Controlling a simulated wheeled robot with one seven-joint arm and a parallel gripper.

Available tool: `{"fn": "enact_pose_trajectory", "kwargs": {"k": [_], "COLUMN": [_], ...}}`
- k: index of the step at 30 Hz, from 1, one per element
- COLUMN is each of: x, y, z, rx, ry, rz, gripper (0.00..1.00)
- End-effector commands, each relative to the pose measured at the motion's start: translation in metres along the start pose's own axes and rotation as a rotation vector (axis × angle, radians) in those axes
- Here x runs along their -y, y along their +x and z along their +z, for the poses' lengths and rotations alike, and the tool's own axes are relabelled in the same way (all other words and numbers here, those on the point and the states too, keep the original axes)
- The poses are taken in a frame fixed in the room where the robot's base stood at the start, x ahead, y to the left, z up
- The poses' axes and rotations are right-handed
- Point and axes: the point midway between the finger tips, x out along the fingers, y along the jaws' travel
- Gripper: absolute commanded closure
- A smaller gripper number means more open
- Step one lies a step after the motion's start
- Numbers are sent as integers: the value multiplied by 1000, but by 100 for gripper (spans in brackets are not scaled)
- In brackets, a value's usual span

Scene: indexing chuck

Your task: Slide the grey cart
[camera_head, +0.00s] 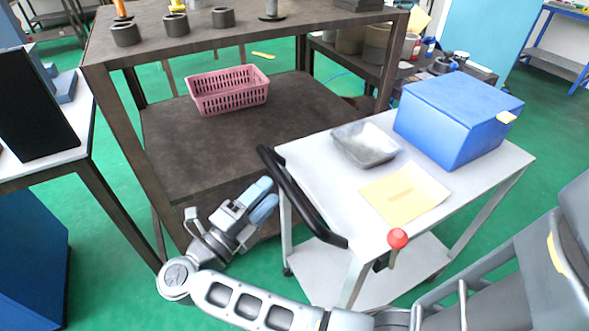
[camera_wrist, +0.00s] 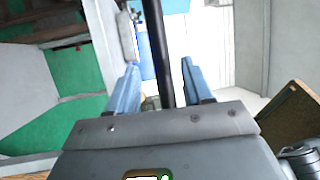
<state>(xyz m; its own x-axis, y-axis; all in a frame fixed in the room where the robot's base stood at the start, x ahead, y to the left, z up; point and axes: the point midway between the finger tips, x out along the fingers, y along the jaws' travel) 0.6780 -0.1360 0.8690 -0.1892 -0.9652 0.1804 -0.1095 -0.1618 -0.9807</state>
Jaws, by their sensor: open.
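The grey cart (camera_head: 318,187) stands right of centre in the head view, with a light top, a lower shelf and a black handle (camera_head: 298,196) along its left side. A red knob (camera_head: 397,238) sits on a lever at its near edge. My gripper (camera_head: 262,200) is open beside the handle, its blue fingers pointing towards it. In the wrist view, the black handle bar (camera_wrist: 161,55) runs upright between the two blue fingers of the gripper (camera_wrist: 158,82). No finger visibly touches the bar. I cannot tell how deep it lies between them.
On the cart are a blue box (camera_head: 455,120), a grey tray (camera_head: 364,146) and a yellow-marked sheet (camera_head: 405,194). A dark workbench (camera_head: 165,150) with a pink basket (camera_head: 228,90) stands close behind and left. Green floor shows between the furniture.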

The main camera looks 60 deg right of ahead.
Motion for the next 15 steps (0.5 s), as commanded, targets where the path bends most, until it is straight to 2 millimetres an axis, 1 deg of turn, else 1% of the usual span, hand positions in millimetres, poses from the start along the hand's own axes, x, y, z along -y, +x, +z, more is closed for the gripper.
{"fn": "enact_pose_trajectory", "kwargs": {"k": [9, 15], "x": [2, 1], "y": [48, 68], "z": [-1, -1], "rx": [-3, -2], "ry": [-2, 0], "rz": [0, 0], "gripper": [49, 49]}}
